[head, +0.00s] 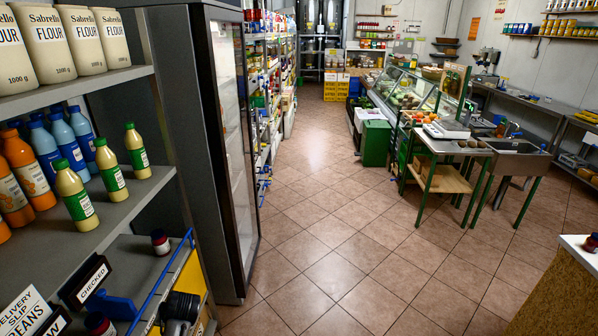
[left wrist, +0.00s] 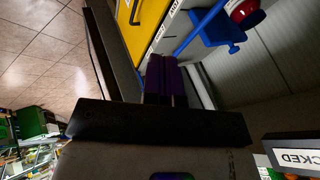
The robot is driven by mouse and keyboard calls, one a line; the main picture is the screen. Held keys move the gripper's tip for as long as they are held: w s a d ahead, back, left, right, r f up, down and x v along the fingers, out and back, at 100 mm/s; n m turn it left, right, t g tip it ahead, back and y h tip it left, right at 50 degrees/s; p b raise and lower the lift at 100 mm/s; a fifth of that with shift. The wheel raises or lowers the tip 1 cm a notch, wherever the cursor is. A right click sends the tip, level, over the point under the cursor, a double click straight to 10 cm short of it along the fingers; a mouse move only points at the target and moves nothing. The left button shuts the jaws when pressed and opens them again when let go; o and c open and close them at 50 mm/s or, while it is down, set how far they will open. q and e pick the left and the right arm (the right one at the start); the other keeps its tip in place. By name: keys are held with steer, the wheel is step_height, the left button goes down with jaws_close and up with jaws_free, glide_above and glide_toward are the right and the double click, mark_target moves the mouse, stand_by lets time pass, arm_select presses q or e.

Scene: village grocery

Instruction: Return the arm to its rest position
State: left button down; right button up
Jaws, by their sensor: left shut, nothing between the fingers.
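My left arm (head: 180,308) shows as a dark, rounded part at the bottom of the head view, in front of the lower left shelf. Its fingers are not clear there. In the left wrist view my left gripper (left wrist: 161,68) shows its two purple fingers side by side, shut with nothing between them. They point toward the shelf front, near a yellow panel (left wrist: 146,22) and a blue holder (left wrist: 212,30). My right arm and gripper are in neither view.
The left shelf carries flour bags (head: 53,43), bottles (head: 75,196), a dark red-capped jar (head: 160,242) and a "CHECKED" sign (head: 91,282). A tall dark cabinet (head: 207,130) stands just beyond. The tiled floor (head: 320,240) ahead is clear. A wooden counter (head: 555,295) is at lower right.

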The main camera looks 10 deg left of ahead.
arm_select(q)
steer(key=d+r+t+h+b, duration=0.15)
steer(key=d+r+t, duration=0.25)
steer(key=d+r, duration=0.4)
steer(key=s+d+m+t+h+b, duration=0.3)
steer(key=s+d, duration=0.5)
steer(key=s, duration=0.3)
steer(key=s+d+f+m+g+h+b, duration=0.1)
steer(key=s+d+f+g+b, duration=0.2)
steer(key=s+f, duration=0.8)
steer(key=s+d+f+m+g+h+b, duration=0.1)
steer(key=s+d+f+g+b, duration=0.2)
steer(key=s+f, duration=0.85)
steer(key=w+r+p+v, duration=0.1)
steer(key=w+p+v, duration=0.2)
steer(key=p+v, duration=1.3)
steer(key=w+r+p+v, duration=0.1)
steer(key=w+p+v, duration=0.2)
steer(key=p+v, duration=1.4)
steer(key=shift+w+d+r, duration=0.15)
steer(key=shift+d+r, duration=0.05)
steer(key=shift+r, duration=0.1)
